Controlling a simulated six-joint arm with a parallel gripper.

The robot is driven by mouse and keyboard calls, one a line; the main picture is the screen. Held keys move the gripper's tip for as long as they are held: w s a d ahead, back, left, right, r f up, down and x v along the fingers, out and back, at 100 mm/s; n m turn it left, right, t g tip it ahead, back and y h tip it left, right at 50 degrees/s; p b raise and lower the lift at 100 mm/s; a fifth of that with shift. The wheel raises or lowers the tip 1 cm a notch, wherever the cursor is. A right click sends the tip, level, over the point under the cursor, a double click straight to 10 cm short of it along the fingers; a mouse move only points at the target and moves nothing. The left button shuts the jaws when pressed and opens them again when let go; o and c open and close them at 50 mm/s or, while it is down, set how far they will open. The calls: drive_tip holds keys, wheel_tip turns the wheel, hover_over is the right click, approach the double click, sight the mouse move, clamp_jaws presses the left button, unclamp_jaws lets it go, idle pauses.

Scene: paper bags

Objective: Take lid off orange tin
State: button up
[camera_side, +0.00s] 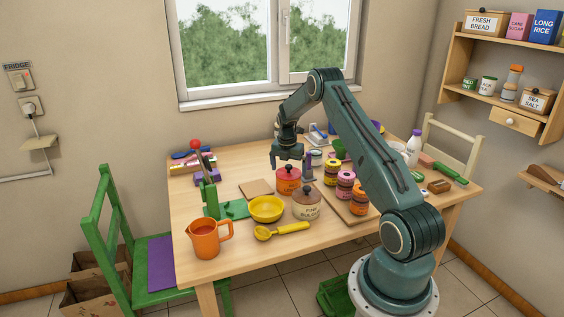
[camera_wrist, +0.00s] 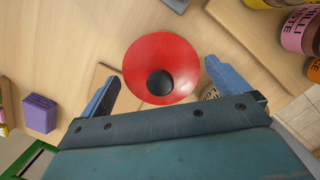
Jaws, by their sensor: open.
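The orange tin (camera_side: 287,187) stands on the table with its red lid (camera_side: 288,173) on top. In the wrist view the round red lid (camera_wrist: 140,62) shows from above, with a black knob (camera_wrist: 159,83) at its middle; it hides the tin's body. My gripper (camera_side: 289,160) is above the tin, pointing down. In the wrist view my gripper (camera_wrist: 162,76) is open, with one blue finger on each side of the lid. Nothing is held. I cannot tell the exact height between fingertips and lid.
A canister with a brown lid (camera_side: 306,195) stands close in front of the tin, beside a yellow bowl (camera_side: 266,209). Labelled jars (camera_side: 345,184) stand on a wooden board to the right. A small flat board (camera_side: 256,188) lies left of the tin. An orange jug (camera_side: 207,239) stands at the front left.

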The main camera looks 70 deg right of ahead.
sight(289, 166)
drive_tip(key=shift+c, duration=0.2)
drive_tip(key=c, duration=0.7)
drive_tip(key=shift+o, duration=0.2)
drive_tip(key=shift+r, duration=0.15)
wheel_tip(289, 166, up, 20)
idle(0.4)
idle(0.5)
